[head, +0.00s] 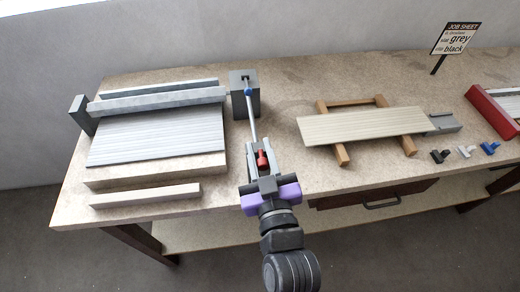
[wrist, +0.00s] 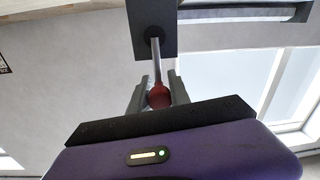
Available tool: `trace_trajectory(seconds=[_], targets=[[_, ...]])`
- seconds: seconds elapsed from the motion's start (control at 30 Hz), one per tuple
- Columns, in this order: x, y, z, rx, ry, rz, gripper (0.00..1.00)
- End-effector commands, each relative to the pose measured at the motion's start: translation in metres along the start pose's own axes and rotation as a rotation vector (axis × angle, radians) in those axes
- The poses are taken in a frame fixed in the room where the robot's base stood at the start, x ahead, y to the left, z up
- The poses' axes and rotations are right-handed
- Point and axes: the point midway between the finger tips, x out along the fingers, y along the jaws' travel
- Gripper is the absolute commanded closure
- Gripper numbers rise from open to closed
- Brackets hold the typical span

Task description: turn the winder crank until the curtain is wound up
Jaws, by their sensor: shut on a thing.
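The winder stands at the left of the bench. Its dark grey gearbox block (head: 245,104) is at the right end of the roller, and a thin pale crank rod (head: 252,128) runs from it toward me. The rod ends in a red knob (head: 262,160), which also shows in the wrist view (wrist: 159,96). My gripper (head: 261,152) is shut on the red knob, with a finger on either side. The grey slatted curtain (head: 155,135) lies spread out on a sloped board in front of the roller (head: 160,101). How much is wound is hard to tell.
A pale slatted panel (head: 350,126) rests on a wooden frame right of my gripper. Small black, grey and blue parts (head: 465,151) lie near a red-ended box (head: 492,110). A job sheet sign (head: 456,39) stands at the back. A pale bar (head: 145,195) lies at the front left.

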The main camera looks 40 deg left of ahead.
Motion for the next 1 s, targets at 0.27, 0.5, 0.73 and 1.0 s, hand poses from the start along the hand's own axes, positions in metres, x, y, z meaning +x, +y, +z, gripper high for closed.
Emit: trace_trajectory(seconds=[0.27, 0.5, 0.73, 1.0], targets=[[0.0, -0.001, 0.001, -0.006, -0.002, -0.001, 1.0], [0.0, -0.006, 0.002, -0.079, -0.006, -0.002, 1.0], [0.0, -0.016, 0.004, -0.244, -0.014, -0.004, 1.0], [0.001, -0.031, 0.007, -0.499, -0.027, -0.006, 1.0]])
